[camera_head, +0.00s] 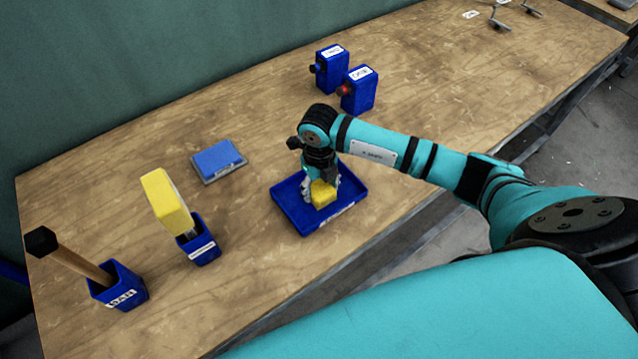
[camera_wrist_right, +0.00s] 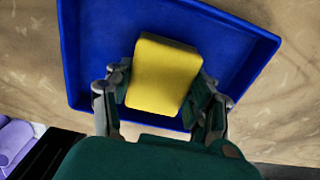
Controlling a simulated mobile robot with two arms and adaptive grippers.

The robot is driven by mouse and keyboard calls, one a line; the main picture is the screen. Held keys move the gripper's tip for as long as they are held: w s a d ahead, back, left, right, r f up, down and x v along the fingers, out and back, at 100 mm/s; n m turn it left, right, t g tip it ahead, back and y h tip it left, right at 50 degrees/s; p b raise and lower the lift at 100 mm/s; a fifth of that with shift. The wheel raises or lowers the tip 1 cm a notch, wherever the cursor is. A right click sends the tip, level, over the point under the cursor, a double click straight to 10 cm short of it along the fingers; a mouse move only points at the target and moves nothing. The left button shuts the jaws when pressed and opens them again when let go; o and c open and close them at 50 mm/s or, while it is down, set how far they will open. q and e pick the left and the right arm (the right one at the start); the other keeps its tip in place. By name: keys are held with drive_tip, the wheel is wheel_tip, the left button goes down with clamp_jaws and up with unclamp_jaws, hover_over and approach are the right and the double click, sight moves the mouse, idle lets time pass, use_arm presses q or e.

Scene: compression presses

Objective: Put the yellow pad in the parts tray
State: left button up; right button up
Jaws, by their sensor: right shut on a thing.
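The yellow pad (camera_head: 323,194) is between the fingers of my right gripper (camera_head: 320,186), which is shut on it. The blue parts tray (camera_head: 290,206) lies on the table under the gripper. In the right wrist view the pad (camera_wrist_right: 163,75) shows over the tray (camera_wrist_right: 85,55), within its rim, with a finger of the right gripper (camera_wrist_right: 162,95) on each side. I cannot tell whether the pad touches the tray floor. My left gripper is not in view.
Left of the tray lie a flat blue block (camera_head: 217,157) on a grey base, a blue holder (camera_head: 204,246) with a yellow-headed tool (camera_head: 166,202), and a blue holder (camera_head: 124,290) with a wooden-handled tool (camera_head: 70,256). Two blue boxes (camera_head: 329,68) (camera_head: 358,92) stand behind.

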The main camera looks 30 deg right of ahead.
sight(319, 186)
drive_tip(key=shift+f, duration=0.2)
drive_tip(key=o, duration=1)
drive_tip(key=shift+r, duration=0.1)
drive_tip(key=shift+r, duration=0.1)
drive_tip(key=shift+r+b, duration=1.6)
drive_tip(key=shift+r, duration=4.45)
